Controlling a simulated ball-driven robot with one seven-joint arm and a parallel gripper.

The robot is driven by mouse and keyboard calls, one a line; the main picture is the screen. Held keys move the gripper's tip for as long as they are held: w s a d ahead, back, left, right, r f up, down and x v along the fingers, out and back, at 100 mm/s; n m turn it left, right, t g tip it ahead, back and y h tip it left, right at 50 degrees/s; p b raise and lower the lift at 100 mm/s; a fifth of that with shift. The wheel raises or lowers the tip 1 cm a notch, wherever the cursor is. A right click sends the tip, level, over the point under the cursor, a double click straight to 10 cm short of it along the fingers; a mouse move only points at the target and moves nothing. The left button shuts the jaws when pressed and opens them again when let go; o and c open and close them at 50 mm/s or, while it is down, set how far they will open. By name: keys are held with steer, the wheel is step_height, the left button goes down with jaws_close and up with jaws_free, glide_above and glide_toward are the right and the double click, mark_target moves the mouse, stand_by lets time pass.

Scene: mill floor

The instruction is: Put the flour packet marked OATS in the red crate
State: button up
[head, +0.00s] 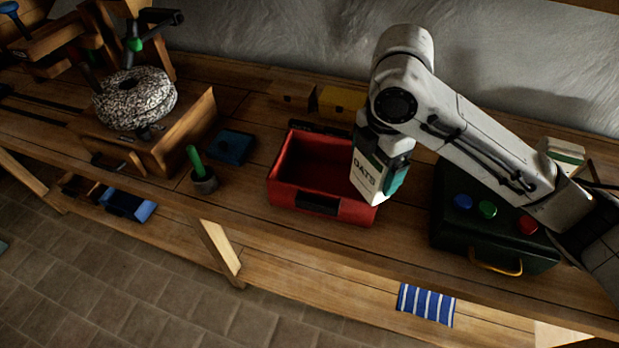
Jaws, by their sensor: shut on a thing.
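The flour packet marked OATS (367,180) is white with dark lettering and hangs upright in my gripper (385,170). My gripper is shut on the packet, with a teal part showing at its right side. The packet is at the right end of the red crate (288,192) and overlaps its right wall in the picture. I cannot tell whether it touches the crate. The crate is open at the top, and the part of its inside that I see looks empty. The packet and gripper hide its right end.
A dark case (460,238) with coloured knobs stands right of the crate. A yellow box (341,103) stands behind. A striped cloth (427,305) hangs low in front.

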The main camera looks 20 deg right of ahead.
steer(key=shift+w+a+f+p, duration=0.2)
steer(key=shift+w+a+f, duration=0.45)
steer(key=shift+w+f, duration=1.35)
steer(key=shift+w+a+f+p, duration=0.25)
steer(key=shift+w+a+f, duration=0.45)
steer(key=shift+w+f, duration=1.35)
steer(key=shift+w+a+f+p, duration=0.2)
steer(key=shift+w+a+f, duration=0.45)
steer(key=shift+w+f, duration=1.35)
steer(key=shift+s+f, duration=0.2)
steer(key=o, duration=1.1)
step_height(320, 180, up, 12)
steer(key=b, duration=0.1)
steer(key=shift+b, duration=0.4)
steer(key=shift+r, duration=0.1)
